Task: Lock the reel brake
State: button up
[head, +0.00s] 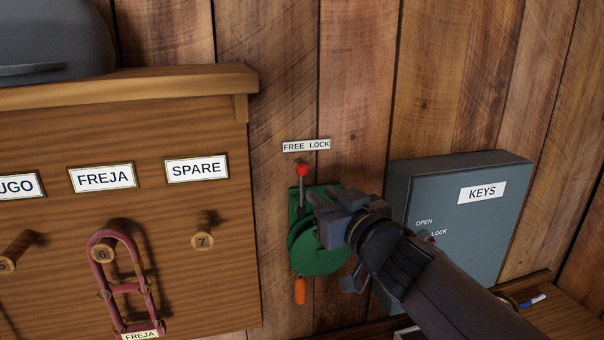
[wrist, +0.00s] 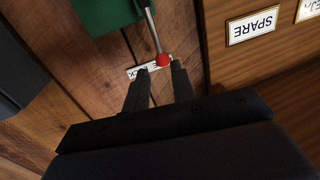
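The green reel (head: 308,262) is mounted on the plank wall, with an orange handle (head: 300,291) below. Its brake lever has a red knob (head: 302,170) and stands nearly upright under the FREE LOCK label (head: 306,146), below the end of the word FREE. My gripper (head: 314,202) is in front of the reel, just right of and below the knob, and covers part of the reel. In the wrist view, its two fingers (wrist: 160,68) are apart and empty. The red knob (wrist: 163,60) appears between their tips; I cannot tell whether they touch it.
A grey-blue KEYS box (head: 470,225) with its own OPEN/LOCK marks is on the right, behind my arm. A wooden rack (head: 120,220) with pegs, name plates and a red halter (head: 103,285) is on the left. Bare planks (head: 358,90) lie above the reel.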

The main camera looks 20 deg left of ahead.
aim_at(303, 178)
jog(key=x, duration=0.9)
jog(key=shift+w+a+f, duration=0.1)
jog(key=shift+w+a, duration=0.15)
jog(key=shift+c, duration=0.5)
grip_shut()
